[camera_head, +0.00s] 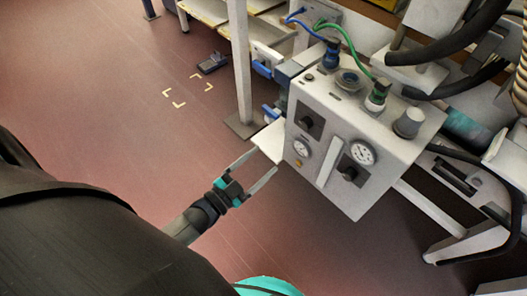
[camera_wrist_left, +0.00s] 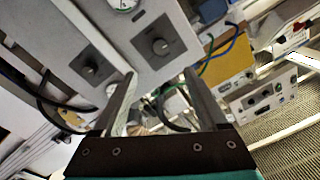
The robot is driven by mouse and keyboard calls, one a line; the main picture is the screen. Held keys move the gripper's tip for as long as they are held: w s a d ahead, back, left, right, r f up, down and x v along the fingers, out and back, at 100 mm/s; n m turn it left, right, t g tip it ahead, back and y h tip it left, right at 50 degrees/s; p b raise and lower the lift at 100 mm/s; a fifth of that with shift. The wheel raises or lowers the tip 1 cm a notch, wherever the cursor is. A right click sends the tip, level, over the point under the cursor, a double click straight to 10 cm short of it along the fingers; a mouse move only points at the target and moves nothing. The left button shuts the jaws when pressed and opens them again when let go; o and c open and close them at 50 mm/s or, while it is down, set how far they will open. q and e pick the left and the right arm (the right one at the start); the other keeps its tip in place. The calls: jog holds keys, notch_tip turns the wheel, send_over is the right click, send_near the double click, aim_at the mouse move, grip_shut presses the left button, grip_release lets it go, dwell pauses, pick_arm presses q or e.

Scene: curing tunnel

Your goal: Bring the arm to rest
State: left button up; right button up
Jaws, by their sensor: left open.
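My left gripper (camera_head: 252,170) reaches in from the lower left in the head view. Its two fingers are spread apart and nothing shows between them. The fingertips are close to the lower left side of a grey control box (camera_head: 340,142); I cannot tell whether they touch it. In the left wrist view the open fingers of the left gripper (camera_wrist_left: 163,90) point toward the box, whose panel and dark knob (camera_wrist_left: 153,42) fill the upper left. My right gripper is not in view.
The control box carries gauges (camera_head: 362,153), knobs, and blue and green hoses (camera_head: 345,38). A white post (camera_head: 240,62) stands behind it. Thick black hoses (camera_head: 450,48) and a white frame are at the right. The reddish floor (camera_head: 110,110) at the left is mostly clear.

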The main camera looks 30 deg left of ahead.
pick_arm(q)
jog(key=s+a+f+n+g+y, duration=0.2)
jog(key=s+f+g, duration=0.25)
jog(key=f, duration=0.55)
jog(key=s+a+f+n+g+y, duration=0.1)
jog(key=s+f+n+g+y, duration=0.3)
jog(key=f, duration=0.6)
jog(key=s+f+g, duration=0.3)
jog(key=s+f, duration=0.2)
jog(key=s, duration=0.4)
jog(key=s+a+f+n+g, duration=0.1)
jog(key=s+f+g, duration=0.2)
jog(key=s+f, duration=0.2)
jog(key=s, duration=0.3)
jog(key=shift+s+g, duration=0.35)
